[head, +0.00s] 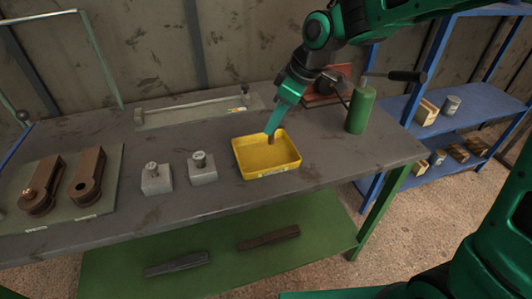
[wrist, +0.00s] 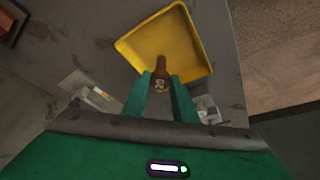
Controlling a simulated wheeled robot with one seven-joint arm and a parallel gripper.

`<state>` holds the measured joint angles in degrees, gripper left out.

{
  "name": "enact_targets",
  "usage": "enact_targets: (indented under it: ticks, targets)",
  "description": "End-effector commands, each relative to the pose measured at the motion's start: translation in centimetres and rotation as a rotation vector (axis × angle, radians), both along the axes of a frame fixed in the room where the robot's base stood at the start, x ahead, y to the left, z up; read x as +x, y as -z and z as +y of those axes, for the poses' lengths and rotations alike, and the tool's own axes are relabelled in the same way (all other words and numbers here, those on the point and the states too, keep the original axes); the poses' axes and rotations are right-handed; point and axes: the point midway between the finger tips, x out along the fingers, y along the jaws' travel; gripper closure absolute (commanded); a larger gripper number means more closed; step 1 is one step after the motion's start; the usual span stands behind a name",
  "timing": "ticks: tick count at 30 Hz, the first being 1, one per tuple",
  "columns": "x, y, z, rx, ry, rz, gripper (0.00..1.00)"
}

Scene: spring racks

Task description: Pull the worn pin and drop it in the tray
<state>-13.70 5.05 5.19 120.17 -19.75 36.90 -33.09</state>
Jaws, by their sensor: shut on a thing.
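The yellow tray (head: 267,166) lies on the workbench right of the middle in the head view, and it also shows ahead of my fingers in the wrist view (wrist: 190,22). My gripper (head: 273,130) is above the tray, its fingers pointing down. It is shut on a brown pin (wrist: 161,72), which shows a marked end between the two fingertips in the wrist view. In the head view the pin's lower part (head: 271,139) shows just below the fingers, over the tray. Whether its tip touches the tray floor is not clear. No other thing shows in the tray.
Two grey blocks with upright pins (head: 202,168) stand left of the tray. Two brown link pieces (head: 88,176) lie on a plate at the far left. A green cylinder (head: 360,110) stands to the right. A long rack (head: 195,110) lies behind. Blue shelves (head: 455,125) stand beyond the bench.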

Motion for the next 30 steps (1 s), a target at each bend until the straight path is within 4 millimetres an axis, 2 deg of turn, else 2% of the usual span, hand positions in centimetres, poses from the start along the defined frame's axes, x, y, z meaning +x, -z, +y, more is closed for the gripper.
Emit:
enact_targets:
  ticks: [1,3,14,17,30]
  targets:
    - [0.0,0.0,0.0,0.001,0.0,-0.001,0.68]
    - [0.0,0.0,0.0,0.001,0.0,-0.001,0.53]
    - [0.0,-0.4,-0.1,0.001,0.001,-0.001,0.53]
    - [-0.1,-1.3,-0.5,0.001,0.002,-0.003,0.53]
    - [-1.1,-8.4,-3.2,0.001,0.002,-0.003,0.53]
